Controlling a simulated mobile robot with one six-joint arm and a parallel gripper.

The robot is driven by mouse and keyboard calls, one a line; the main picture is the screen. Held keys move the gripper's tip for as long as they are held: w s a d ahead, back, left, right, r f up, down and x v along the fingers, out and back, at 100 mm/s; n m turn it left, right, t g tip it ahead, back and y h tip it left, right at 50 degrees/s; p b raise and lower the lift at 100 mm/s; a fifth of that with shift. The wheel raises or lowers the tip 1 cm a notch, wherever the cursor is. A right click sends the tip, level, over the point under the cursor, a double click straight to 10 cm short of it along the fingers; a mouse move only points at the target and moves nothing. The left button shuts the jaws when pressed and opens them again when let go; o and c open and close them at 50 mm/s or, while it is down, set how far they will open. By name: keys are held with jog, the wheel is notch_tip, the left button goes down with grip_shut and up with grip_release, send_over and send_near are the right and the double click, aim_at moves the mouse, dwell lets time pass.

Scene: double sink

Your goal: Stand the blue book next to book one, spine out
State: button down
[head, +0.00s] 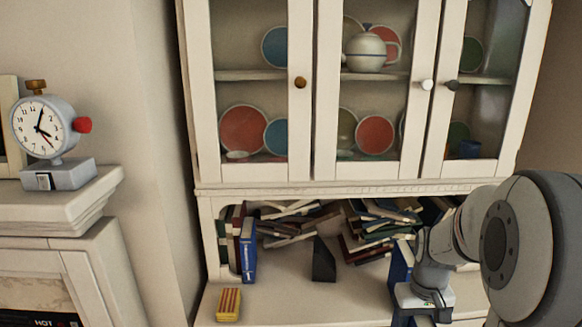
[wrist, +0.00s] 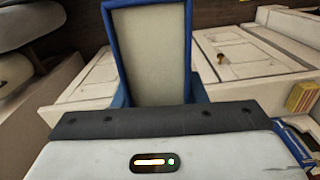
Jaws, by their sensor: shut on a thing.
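My gripper (head: 424,300) is at the lower right of the head view, shut on a blue book (head: 401,262). The held book is upright, partly hidden by my gripper and arm. In the wrist view the blue book (wrist: 150,55) shows its pale page edge between blue covers, above the dark gripper edge (wrist: 155,122). Another blue book (head: 248,252) with white lettering on its spine stands upright at the left of the cabinet shelf, spine facing out. Dark red books (head: 237,230) stand beside it on the left.
A black wedge-shaped bookend (head: 323,260) stands mid-shelf, with free counter between it and the standing blue book. Heaped books (head: 290,222) lie behind, and another heap (head: 375,230) is to the right. A yellow-and-red box (head: 229,304) lies at the front left. Glass-doored shelves are above.

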jog(key=w+a+f, duration=0.4)
jog(key=a+f, duration=0.2)
jog(key=f, duration=0.3)
jog(key=w+a+f, duration=0.5)
jog(key=a+f, duration=0.1)
jog(key=f, duration=0.2)
jog(key=shift+w+f, duration=0.15)
jog(key=shift+f, duration=0.25)
